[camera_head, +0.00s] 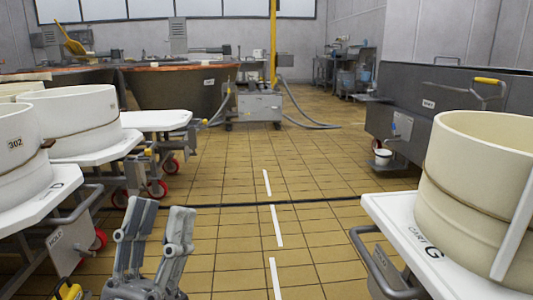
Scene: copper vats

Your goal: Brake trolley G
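Trolley G (378,214) stands at the right edge, its white top marked "CART G". A large cream round tub (470,190) sits on it. A grey bar handle (372,262) runs along its near left side. Its wheels and any brake pedal are out of view below the frame. My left gripper (161,212) points up at the bottom left, fingers apart with nothing between them, well to the left of trolley G across the aisle. My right gripper is not in view.
White-topped trolleys with cream tubs (75,118) and red wheels (157,189) line the left. Copper-rimmed vats (180,88) stand behind. A hose (300,112) lies far back. The tiled middle aisle is clear.

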